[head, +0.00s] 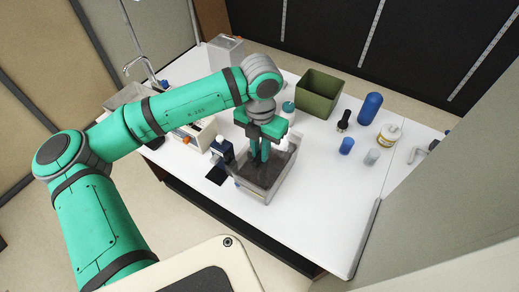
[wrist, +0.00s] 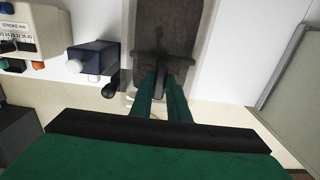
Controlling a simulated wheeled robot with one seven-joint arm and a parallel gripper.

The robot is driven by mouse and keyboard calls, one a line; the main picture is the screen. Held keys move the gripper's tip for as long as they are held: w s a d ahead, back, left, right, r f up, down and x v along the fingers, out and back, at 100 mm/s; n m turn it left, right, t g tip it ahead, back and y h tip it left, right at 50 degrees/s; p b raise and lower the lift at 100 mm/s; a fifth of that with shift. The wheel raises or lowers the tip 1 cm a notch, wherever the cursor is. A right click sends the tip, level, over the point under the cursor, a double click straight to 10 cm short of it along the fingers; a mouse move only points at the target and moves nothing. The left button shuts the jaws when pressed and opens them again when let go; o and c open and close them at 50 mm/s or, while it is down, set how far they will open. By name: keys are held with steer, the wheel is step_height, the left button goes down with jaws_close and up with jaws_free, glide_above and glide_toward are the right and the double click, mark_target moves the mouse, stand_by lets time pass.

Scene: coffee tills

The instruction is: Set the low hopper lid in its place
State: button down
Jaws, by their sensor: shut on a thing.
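My gripper (head: 260,158) points down over a low, clear-walled hopper (head: 264,197) near the table's front left. Its green fingers are shut on the hopper lid, a dark grey panel (head: 262,174) that shows at the hopper's top. In the wrist view the fingertips (wrist: 162,74) meet at a darker band across the lid (wrist: 168,28).
A dark blue device with a white knob (head: 221,150) stands close left of the hopper; it also shows in the wrist view (wrist: 92,60). A green bin (head: 318,95), blue containers (head: 370,108) and a jar (head: 389,135) stand farther back. The white table right of the hopper is clear.

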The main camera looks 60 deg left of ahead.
steer(key=shift+f, duration=0.15)
steer(key=shift+f, duration=0.5)
steer(key=shift+w+f, duration=0.1)
steer(key=shift+f, duration=0.05)
steer(key=c, duration=1.3)
jaws_free()
steer(key=shift+r, duration=4.05)
